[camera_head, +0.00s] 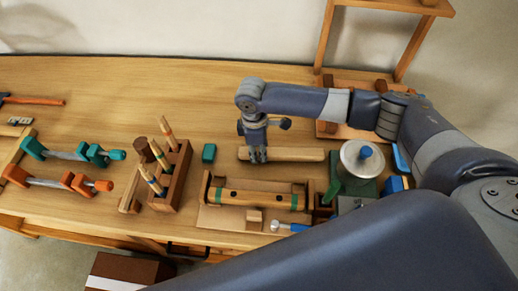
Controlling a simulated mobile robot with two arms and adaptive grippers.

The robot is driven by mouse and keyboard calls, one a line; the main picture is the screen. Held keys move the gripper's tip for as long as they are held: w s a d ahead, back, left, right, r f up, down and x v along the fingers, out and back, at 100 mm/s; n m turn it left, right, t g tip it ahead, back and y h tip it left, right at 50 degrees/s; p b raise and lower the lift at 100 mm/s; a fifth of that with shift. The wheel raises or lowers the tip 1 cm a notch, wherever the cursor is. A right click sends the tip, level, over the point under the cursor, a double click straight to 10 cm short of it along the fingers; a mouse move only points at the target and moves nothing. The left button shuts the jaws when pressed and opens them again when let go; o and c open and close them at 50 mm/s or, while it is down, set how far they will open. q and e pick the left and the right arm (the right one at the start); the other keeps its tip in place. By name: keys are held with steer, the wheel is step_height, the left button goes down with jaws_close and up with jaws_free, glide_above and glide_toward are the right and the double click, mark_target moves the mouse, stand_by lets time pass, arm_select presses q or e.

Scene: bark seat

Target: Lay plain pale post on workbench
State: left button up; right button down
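A plain pale post (300,155) lies lengthwise, left to right, on or just above the workbench (110,85), behind the wooden cradle. My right gripper (257,157) points down at the post's left part, its fingers overlapping the post. Whether the fingers are closed on it or only around it is not clear. A post with green bands and dark dots (250,197) lies in the cradle (206,190). Several banded posts (160,157) stand tilted in a brown rack (182,165). My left gripper is not in view.
Teal clamp (65,154) and orange clamp (55,181) lie at the left. A small teal block (209,153) is left of my gripper. A green device with a round pale top (362,158) stands at the right. The back left bench is clear.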

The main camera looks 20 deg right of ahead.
steer(key=shift+f, duration=0.1)
steer(key=c, duration=1.1)
jaws_free()
steer(key=shift+f, duration=0.1)
steer(key=shift+o, duration=1.4)
step_height(320, 180, up, 7)
steer(key=p, duration=0.8)
